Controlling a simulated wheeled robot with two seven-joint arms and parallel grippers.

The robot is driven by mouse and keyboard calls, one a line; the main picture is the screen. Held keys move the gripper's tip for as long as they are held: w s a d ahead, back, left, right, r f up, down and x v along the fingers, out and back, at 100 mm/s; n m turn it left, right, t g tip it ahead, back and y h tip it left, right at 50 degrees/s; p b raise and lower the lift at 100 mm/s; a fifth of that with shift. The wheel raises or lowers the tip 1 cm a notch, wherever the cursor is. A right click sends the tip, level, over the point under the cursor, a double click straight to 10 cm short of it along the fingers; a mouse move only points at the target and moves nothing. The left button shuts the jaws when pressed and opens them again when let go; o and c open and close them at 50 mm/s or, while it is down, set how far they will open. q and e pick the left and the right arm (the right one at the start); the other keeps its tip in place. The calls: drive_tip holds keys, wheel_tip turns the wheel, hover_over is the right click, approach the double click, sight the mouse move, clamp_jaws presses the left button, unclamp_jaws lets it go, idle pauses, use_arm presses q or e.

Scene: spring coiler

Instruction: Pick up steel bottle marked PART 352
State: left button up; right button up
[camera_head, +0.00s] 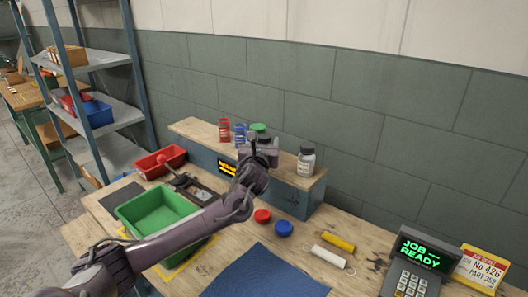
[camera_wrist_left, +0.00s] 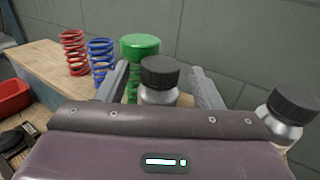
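My left gripper (camera_head: 262,145) is over the shelf; its two fingers also show in the left wrist view (camera_wrist_left: 160,88). They are spread, with a grey metallic bottle (camera_wrist_left: 158,97) with a black cap between them and gaps on both sides. In the head view my gripper mostly hides this bottle. A second black-capped bottle (camera_head: 306,161) with a pale label stands to the right on the shelf; it also shows at the right edge of the left wrist view (camera_wrist_left: 284,120). No part number on either bottle is legible. My right gripper is not in view.
A red spring (camera_head: 224,130), a blue spring (camera_head: 240,134) and a green-topped spring (camera_wrist_left: 140,48) stand close behind and left on the wooden shelf (camera_head: 200,129). Below are a green bin (camera_head: 128,213), red bin (camera_head: 146,167), blue mat (camera_head: 265,275) and a card reading PART 352 (camera_head: 480,268).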

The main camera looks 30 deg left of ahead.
use_arm(q)
drive_tip(key=c, duration=1)
drive_tip(key=shift+c, duration=0.5)
drive_tip(key=shift+r, duration=0.1)
